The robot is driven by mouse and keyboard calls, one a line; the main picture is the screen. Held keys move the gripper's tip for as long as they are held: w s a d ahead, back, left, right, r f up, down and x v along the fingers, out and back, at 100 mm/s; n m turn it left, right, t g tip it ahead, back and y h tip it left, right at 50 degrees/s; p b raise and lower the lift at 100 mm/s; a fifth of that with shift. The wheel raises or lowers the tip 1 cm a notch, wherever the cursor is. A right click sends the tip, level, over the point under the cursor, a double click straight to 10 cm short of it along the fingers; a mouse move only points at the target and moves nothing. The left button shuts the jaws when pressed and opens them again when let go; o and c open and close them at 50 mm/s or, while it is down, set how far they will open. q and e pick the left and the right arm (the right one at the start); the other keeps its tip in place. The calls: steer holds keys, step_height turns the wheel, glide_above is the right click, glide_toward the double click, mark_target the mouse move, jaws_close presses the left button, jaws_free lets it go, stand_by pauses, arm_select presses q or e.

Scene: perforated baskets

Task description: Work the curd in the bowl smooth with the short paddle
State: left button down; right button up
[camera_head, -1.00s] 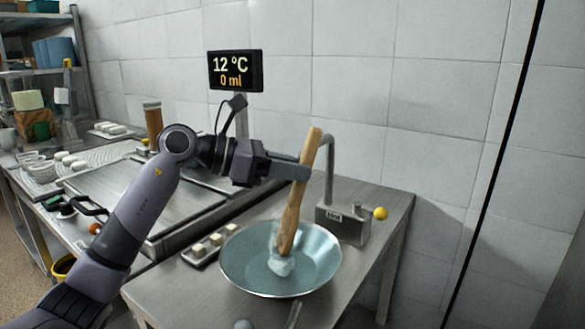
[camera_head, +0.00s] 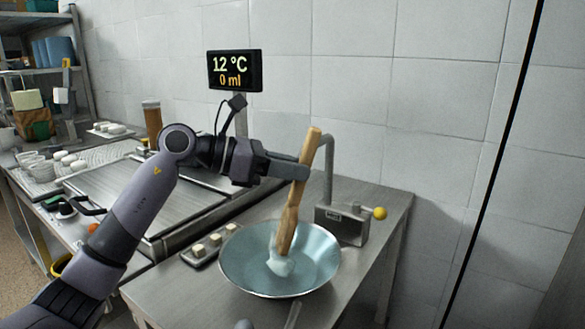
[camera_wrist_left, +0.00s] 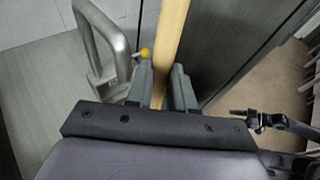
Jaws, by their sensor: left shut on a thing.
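The bowl (camera_head: 322,264) is wide, shallow and pale blue-grey, and stands on the steel table in the head view. A small whitish lump of curd (camera_head: 281,267) lies in it, at the foot of the paddle. The short wooden paddle (camera_head: 289,218) stands steeply in the bowl with its top leaning right. My left gripper (camera_head: 303,172) is shut on the paddle's upper part, above the bowl. In the left wrist view the paddle's shaft (camera_wrist_left: 171,45) runs between the two fingers (camera_wrist_left: 163,88). The paddle's lower end meets the curd and is partly hidden by it.
A steel box with a bent spout (camera_head: 342,223) and a yellow knob (camera_head: 380,213) stands right behind the bowl. A small panel with pale knobs (camera_head: 207,249) lies left of it. A display (camera_head: 235,70) reads 12 °C and 0 ml. A flat steel plate (camera_head: 130,195) lies farther left.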

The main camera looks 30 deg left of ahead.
arm_select(q)
steer(key=shift+s+d, duration=0.1)
steer(key=shift+s+d+f+b, duration=0.1)
steer(key=shift+s+d+b, duration=0.25)
steer(key=shift+s+d, duration=0.25)
steer(key=shift+a, duration=0.15)
steer(key=shift+w+a+f, duration=0.1)
steer(key=shift+w+a, duration=0.45)
steer(key=shift+w, duration=0.15)
steer(key=shift+s+d, duration=0.1)
steer(key=shift+s, duration=0.05)
steer(key=shift+s+d, duration=0.45)
steer(key=shift+s, duration=0.05)
steer(key=shift+r, duration=0.2)
